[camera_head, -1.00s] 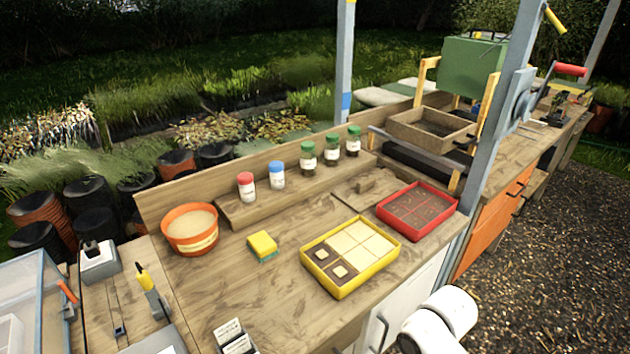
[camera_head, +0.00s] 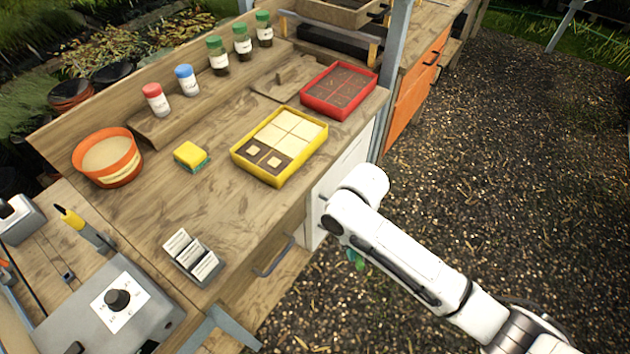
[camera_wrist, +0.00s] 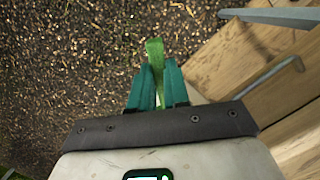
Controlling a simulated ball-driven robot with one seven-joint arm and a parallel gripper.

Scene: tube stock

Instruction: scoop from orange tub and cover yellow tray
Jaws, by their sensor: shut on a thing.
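The orange tub (camera_head: 108,172) stands at the left of the bench, filled with pale tan grainy material. The yellow tray (camera_head: 262,178) lies flat near the bench's front edge. Several of its cells are filled pale to the top; two cells at its near left end show dark soil with a small pale square in each. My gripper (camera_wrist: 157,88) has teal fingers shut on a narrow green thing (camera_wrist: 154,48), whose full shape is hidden. It hangs over the gravel in front of the bench, apart from tub and tray. In the head view my arm mostly hides it.
A yellow sponge (camera_head: 190,154) lies between tub and tray. A red tray (camera_head: 341,112) sits beyond the yellow one. Shakers (camera_head: 155,100) and green-lidded jars (camera_head: 217,58) line the back shelf. A card holder (camera_head: 193,258) stands near the front edge. Drawer handles (camera_head: 274,256) jut out.

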